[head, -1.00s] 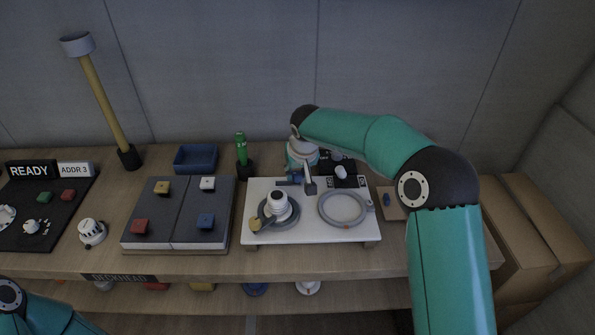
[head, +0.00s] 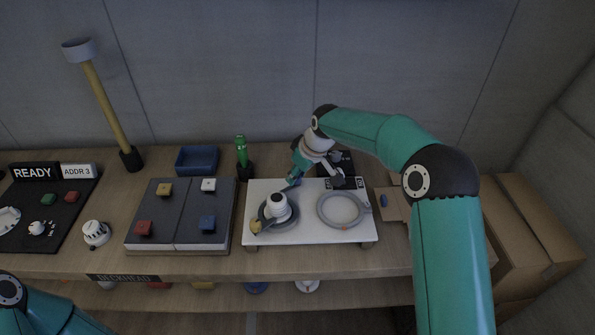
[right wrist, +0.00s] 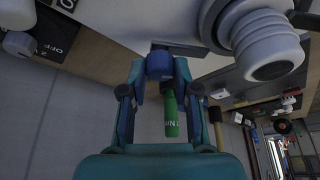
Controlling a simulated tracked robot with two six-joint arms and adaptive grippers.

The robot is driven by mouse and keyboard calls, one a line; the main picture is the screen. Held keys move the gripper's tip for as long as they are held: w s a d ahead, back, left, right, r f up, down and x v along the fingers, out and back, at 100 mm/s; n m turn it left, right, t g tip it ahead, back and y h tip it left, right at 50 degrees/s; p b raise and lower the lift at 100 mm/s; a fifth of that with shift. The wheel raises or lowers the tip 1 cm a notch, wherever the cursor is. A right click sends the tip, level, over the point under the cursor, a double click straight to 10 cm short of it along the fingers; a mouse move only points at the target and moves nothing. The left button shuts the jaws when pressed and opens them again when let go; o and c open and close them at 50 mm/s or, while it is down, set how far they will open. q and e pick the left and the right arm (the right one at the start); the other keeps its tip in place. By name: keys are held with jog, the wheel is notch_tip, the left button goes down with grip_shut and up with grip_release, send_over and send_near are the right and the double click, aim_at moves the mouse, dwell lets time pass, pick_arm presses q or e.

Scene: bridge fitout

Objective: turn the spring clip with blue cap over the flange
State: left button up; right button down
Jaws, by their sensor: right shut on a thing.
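My right gripper (head: 293,181) reaches the back edge of the white board from behind, its wrist tilted. In the right wrist view my right gripper (right wrist: 160,82) is shut on the blue cap (right wrist: 159,65) of the spring clip. The clip's body runs towards the grey flange ring and is partly hidden. The flange (head: 291,222) is a grey ring on the board's left half, around a white ribbed fitting (head: 277,204), which looms large in the right wrist view (right wrist: 266,45). A yellow-capped clip (head: 256,226) sits at the ring's front left. My left gripper is out of frame.
A second grey ring (head: 341,223) lies on the board's right half (head: 312,235). A green marker (head: 241,150) in a black holder and a blue tray (head: 197,159) stand at the back. A dark panel with colored blocks (head: 152,208) lies left of the board.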

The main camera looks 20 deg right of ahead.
jog(key=shift+d+n, duration=0.1)
jog(key=shift+n, duration=0.4)
jog(key=c, duration=0.9)
grip_release()
jog(key=shift+g, duration=0.3)
jog(key=shift+o, duration=0.2)
jog(key=shift+r, duration=0.1)
jog(key=v, duration=1.1)
jog(key=shift+s+d+r, duration=0.2)
jog(key=shift+d+r, duration=0.05)
jog(key=shift+r, duration=0.05)
jog(key=shift+f, duration=0.1)
